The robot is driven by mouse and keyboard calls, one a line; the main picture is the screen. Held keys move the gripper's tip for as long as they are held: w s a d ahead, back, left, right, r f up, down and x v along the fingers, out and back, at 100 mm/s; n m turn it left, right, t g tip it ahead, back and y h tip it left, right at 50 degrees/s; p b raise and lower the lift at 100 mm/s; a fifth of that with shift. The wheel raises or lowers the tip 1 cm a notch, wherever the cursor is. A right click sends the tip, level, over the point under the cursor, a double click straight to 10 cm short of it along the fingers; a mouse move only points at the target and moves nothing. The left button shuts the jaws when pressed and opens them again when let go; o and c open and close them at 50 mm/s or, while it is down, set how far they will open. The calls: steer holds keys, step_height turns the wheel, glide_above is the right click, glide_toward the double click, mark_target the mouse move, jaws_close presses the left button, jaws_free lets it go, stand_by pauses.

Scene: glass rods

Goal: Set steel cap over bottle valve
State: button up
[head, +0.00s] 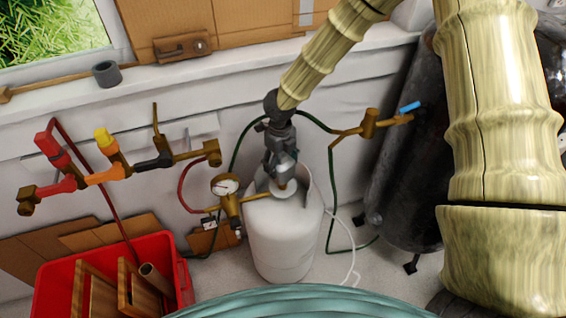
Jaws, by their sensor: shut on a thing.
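The white gas bottle (280,238) stands upright on the floor in the middle of the head view, with a raised collar round its top. Its brass valve (284,187) shows at the top, partly hidden by my gripper. My gripper (282,176) points down from above, inside the collar, and is shut on what looks like the top of the valve; the fingers hide the exact contact. A short grey hollow cylinder (106,73), perhaps the steel cap, stands on the window ledge at upper left, well apart from my gripper.
A brass regulator with a gauge (226,187) sits left of the valve, seemingly joined to it. Coloured torch fittings (106,160) and another brass fitting (370,122) with hoses flank the bottle. A red crate (175,262) stands lower left; a dark cylinder (395,180) stands right.

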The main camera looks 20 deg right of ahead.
steer(key=shift+w+d+f+m, duration=0.2)
steer(key=shift+d+f+m, duration=0.2)
steer(key=shift+m, duration=0.5)
steer(key=shift+f+b, duration=2.45)
steer(key=shift+f, duration=0.3)
steer(key=shift+p, duration=0.55)
steer(key=shift+f, duration=0.55)
steer(key=o, duration=0.9)
steer(key=shift+c, duration=0.2)
